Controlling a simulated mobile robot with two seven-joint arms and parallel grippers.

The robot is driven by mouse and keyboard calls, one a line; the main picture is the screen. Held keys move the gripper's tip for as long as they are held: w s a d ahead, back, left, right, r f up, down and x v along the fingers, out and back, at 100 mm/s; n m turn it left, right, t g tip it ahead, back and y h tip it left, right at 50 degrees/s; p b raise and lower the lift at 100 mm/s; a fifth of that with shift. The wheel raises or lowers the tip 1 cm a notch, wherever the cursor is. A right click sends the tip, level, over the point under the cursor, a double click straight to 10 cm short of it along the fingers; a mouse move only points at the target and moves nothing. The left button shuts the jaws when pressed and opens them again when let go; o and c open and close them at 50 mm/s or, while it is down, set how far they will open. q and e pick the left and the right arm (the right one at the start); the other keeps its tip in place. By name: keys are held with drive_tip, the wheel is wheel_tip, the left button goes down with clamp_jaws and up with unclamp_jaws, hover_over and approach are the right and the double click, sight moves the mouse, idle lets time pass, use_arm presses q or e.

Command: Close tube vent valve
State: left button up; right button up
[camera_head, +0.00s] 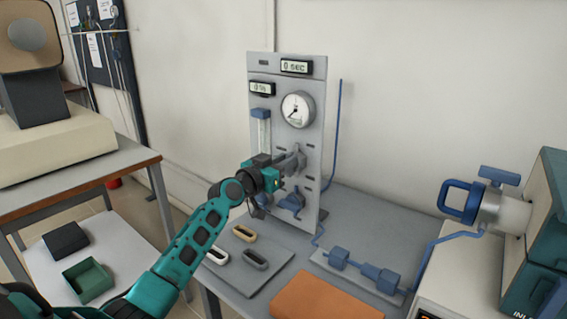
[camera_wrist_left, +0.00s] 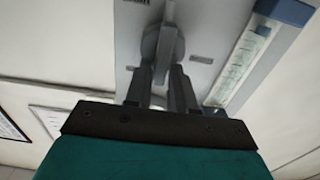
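My left gripper (camera_head: 277,171) is at the upright grey gas panel (camera_head: 313,180), by a grey valve knob (camera_head: 297,157) at mid-height. In the left wrist view the gripper (camera_wrist_left: 163,72) has its two dark fingers a little apart, on either side of the grey lever of this knob (camera_wrist_left: 163,40). I cannot tell whether they press on it. A blue valve (camera_head: 291,201) sits lower on the panel, partly behind the gripper. More blue valve bodies (camera_head: 340,257) sit on the tubing on the table. No label shows which one is the tube vent valve. My right gripper is out of view.
The panel carries a round gauge (camera_head: 298,109), two small displays and a flow tube (camera_head: 264,132). A tray (camera_head: 250,285) with small boats and an orange mat (camera_head: 322,299) lie on the grey table. A furnace tube end with a blue handle (camera_head: 460,200) stands at right.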

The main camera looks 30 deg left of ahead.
use_arm(q)
clamp_jaws()
drive_tip(key=n, duration=0.6)
drive_tip(key=a+f+n+p, duration=0.1)
drive_tip(key=n, duration=1)
drive_tip(key=shift+a+f+n, duration=0.3)
drive_tip(key=shift+a+n, duration=0.05)
drive_tip(key=shift+n, duration=0.05)
idle(0.5)
drive_tip(key=shift+o, duration=1.9)
unclamp_jaws()
